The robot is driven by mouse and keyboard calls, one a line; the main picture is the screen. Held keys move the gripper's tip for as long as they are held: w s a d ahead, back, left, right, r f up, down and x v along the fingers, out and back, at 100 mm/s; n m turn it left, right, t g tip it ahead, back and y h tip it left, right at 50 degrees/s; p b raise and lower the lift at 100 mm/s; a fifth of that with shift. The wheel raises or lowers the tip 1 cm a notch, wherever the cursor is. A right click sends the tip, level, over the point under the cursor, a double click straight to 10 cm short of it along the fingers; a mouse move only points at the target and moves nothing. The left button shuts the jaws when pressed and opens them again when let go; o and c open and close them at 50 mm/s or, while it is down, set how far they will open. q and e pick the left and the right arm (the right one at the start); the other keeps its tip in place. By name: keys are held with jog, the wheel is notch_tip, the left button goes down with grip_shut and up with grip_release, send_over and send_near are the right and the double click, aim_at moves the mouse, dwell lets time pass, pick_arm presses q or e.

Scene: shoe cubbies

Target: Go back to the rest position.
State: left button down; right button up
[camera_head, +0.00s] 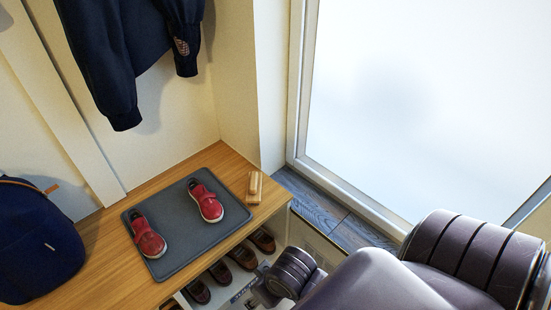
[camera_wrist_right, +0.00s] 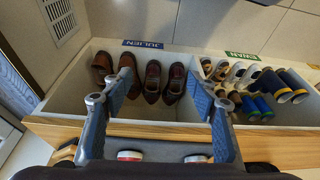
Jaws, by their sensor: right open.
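My right arm comes in from the right in the head view, and its gripper (camera_head: 258,296) is low in front of the cubbies, partly cut off by the frame edge. In the right wrist view the gripper (camera_wrist_right: 158,101) has its two blue fingers wide apart with nothing between them. Behind the fingers is a cubby holding brown shoes (camera_wrist_right: 126,72) and dark maroon shoes (camera_wrist_right: 162,82). The fingers look empty, and I cannot tell how close they are to the shoes. My left gripper is in neither view.
Two red shoes (camera_head: 207,203) stand apart on a grey mat (camera_head: 180,225) on the wooden bench top (camera_head: 105,250). A wooden brush (camera_head: 255,187) lies beside the mat. A navy bag (camera_head: 38,240) sits left; a dark jacket (camera_head: 120,50) hangs above. The EWAN cubby holds blue-yellow boots (camera_wrist_right: 262,106).

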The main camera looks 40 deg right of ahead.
jog(key=shift+s+d+f, duration=0.1)
jog(key=shift+s+d, duration=0.3)
jog(key=shift+s, duration=0.45)
jog(key=shift+s+d+f, duration=0.1)
jog(key=shift+s+d, duration=0.3)
jog(key=shift+s, duration=0.45)
